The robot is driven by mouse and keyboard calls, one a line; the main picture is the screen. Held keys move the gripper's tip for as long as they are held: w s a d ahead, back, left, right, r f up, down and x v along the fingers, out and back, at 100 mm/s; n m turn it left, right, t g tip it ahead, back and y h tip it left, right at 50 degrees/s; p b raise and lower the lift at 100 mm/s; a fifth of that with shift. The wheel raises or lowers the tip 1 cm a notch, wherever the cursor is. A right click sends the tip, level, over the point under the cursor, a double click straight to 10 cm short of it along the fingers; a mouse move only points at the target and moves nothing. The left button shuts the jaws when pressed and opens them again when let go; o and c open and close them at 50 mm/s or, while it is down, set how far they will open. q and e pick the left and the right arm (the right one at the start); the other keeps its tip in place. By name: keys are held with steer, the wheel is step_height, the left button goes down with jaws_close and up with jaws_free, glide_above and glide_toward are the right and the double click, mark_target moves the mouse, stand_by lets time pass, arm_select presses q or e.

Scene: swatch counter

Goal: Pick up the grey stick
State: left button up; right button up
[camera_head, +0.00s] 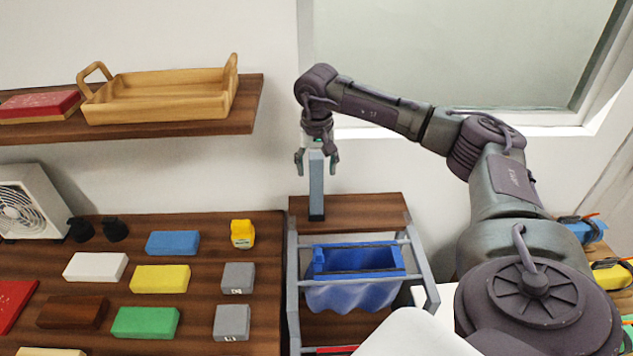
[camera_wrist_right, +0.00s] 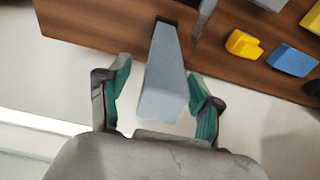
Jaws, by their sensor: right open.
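The grey stick (camera_head: 316,184) stands upright on a brown wooden surface, its dark lower end resting there. In the right wrist view the grey stick (camera_wrist_right: 165,78) runs up between the two fingers, its top near the palm. My right gripper (camera_head: 316,166) is open above and around the top of the stick, pointing down. In the right wrist view the teal pads of my right gripper (camera_wrist_right: 160,98) are on either side of the stick, with a gap visible on each side. My left gripper is not in view.
A metal-framed cart with a blue bin (camera_head: 355,262) is just in front of the stick. Coloured blocks and a yellow item (camera_head: 242,234) lie on the counter to the left. A wooden tray (camera_head: 160,95) sits on a shelf (camera_head: 225,118) at upper left.

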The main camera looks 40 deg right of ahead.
mark_target(315, 154)
jaws_close()
stand_by(0.3)
steer(key=shift+r, duration=0.1)
steer(key=shift+w+r+b, duration=0.1)
steer(key=shift+r+b, duration=0.3)
steer(key=shift+r, duration=0.15)
step_height(315, 154, up, 3)
steer(key=shift+f+b, duration=0.15)
steer(key=shift+b, duration=0.45)
steer(key=s+d+r+b, duration=0.2)
steer(key=s+d+r, duration=0.5)
steer(key=s+d, duration=0.1)
steer(key=shift+s+b, duration=0.25)
steer(key=shift+b, duration=0.1)
